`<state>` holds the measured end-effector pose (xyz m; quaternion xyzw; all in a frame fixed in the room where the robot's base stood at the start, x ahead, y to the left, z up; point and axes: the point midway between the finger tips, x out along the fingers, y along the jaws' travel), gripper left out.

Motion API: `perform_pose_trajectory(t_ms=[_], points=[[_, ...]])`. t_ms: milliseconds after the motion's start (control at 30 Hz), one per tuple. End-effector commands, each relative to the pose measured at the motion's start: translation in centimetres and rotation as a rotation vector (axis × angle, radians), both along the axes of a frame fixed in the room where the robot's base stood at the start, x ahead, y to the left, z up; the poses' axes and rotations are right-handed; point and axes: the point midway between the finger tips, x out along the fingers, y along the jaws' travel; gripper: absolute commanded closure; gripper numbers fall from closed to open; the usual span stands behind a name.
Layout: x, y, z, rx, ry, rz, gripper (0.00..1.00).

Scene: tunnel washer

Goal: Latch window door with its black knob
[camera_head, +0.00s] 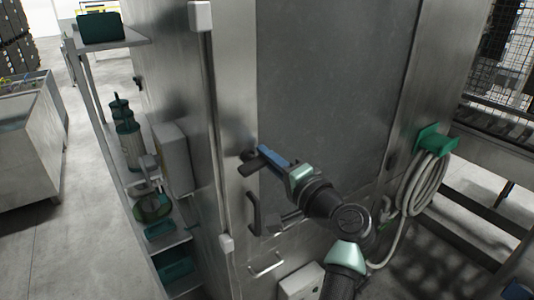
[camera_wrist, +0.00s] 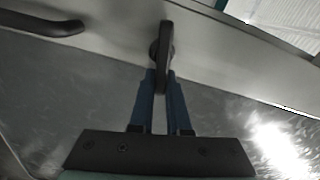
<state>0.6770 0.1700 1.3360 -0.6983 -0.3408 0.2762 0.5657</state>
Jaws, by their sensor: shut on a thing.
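The window door (camera_head: 325,75) is a large grey metal panel, flush with the washer's steel wall in the head view. Its black knob (camera_head: 247,167) sits near the door's left edge; in the wrist view the knob (camera_wrist: 166,45) is a dark elongated lever on a round base. My gripper (camera_head: 263,152) reaches in from the right with blue fingers. In the wrist view my gripper (camera_wrist: 161,75) has both fingertips at the near end of the knob, shut on it. The fingers hide part of the knob.
A black pull handle (camera_head: 253,213) is below the knob, and it also shows in the wrist view (camera_wrist: 40,24). A coiled hose (camera_head: 425,185) hangs from a green holder at right. A shelf with green containers (camera_head: 130,140) stands at left. A metal bar handle (camera_head: 265,266) is lower down.

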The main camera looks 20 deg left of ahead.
Motion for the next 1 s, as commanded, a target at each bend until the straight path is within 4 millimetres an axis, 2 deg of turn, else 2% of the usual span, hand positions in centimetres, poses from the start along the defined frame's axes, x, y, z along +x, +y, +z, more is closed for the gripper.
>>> perform_pose_trajectory(t_ms=[400,967,1000], points=[[0.06,-0.07,-0.51,0.122,0.156,-0.001,1.0],[0.04,-0.07,-0.66,0.14,0.18,-0.001,1.0],[0.05,-0.06,-0.66,0.14,0.18,-0.001,0.81]])
